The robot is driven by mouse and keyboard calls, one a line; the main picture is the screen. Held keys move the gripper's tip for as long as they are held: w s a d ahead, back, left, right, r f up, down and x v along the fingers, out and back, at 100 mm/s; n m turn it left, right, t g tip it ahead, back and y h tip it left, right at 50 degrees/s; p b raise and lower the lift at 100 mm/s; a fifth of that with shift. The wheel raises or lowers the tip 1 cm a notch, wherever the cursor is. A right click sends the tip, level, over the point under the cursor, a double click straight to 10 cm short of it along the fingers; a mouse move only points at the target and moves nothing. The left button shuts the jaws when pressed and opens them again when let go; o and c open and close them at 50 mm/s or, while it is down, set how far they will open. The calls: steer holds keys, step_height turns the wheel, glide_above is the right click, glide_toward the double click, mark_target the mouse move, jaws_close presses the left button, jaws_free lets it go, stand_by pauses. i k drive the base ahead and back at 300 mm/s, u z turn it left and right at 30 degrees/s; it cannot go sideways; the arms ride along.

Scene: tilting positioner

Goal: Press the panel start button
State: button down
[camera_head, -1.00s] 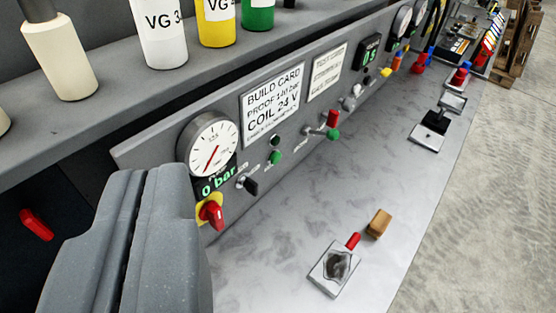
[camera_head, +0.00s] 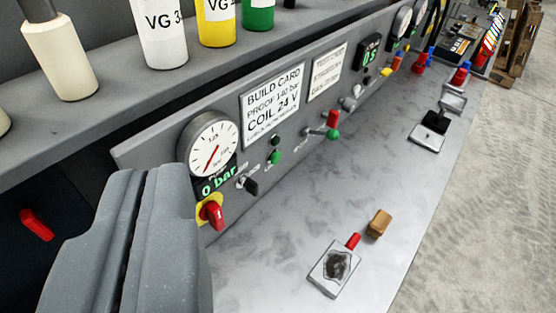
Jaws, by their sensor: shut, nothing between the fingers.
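My gripper (camera_head: 138,190) is shut and empty, its two grey fingers together at the lower left, in front of the panel. The grey panel (camera_head: 226,118) runs from the left toward the upper right. A green button (camera_head: 274,157) sits low on the panel, below a small dark green round part (camera_head: 275,140); the labels beside them are too small to read. The green button lies to the right of my gripper and apart from it. A second green knob (camera_head: 333,134) stands under a red knob (camera_head: 333,117) further along. I cannot tell from the lettering which is the start button.
A gauge (camera_head: 209,144), a "0 bar" display (camera_head: 216,185), a red rotary switch on yellow (camera_head: 211,212) and a black switch (camera_head: 248,184) are near my gripper. Bottles (camera_head: 160,32) stand on the shelf above. A metal plate (camera_head: 335,268) and brown block (camera_head: 379,223) lie on the bench.

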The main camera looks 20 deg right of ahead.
mark_target(276, 156)
steer(key=u, duration=1.45)
steer(key=k, duration=0.95)
steer(key=z, duration=1.5)
steer(key=i, duration=1)
steer(key=u, duration=0.05)
